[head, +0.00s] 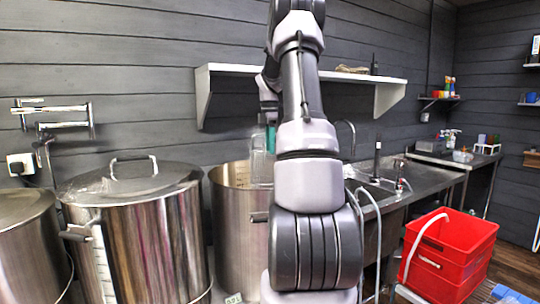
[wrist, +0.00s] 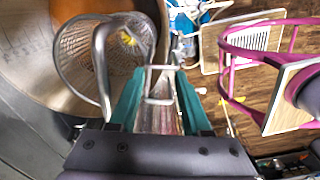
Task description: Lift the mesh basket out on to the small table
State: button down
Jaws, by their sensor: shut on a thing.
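The mesh basket (wrist: 80,62), a round wire basket with a metal handle, shows at the upper left of the wrist view. Something orange with a yellow spot shows in or behind it. In the head view the basket (head: 259,166) hangs upright, partly inside or just above the mouth of the open steel pot (head: 232,235). My gripper (wrist: 158,95), with teal fingers, is shut on the basket's metal handle. In the head view my arm hides most of the gripper and part of the pot. I cannot tell for certain which surface is the small table.
A lidded steel pot (head: 140,235) stands left of the open one. A sink counter (head: 420,182) and a red crate (head: 450,255) are to the right. A wall shelf (head: 300,72) runs behind my arm. The wrist view shows a pink-framed chair (wrist: 235,85) and wooden floor.

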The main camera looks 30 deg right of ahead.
notch_tip(320, 180, up, 16)
jog(key=shift+f, duration=0.2)
dwell(0.7)
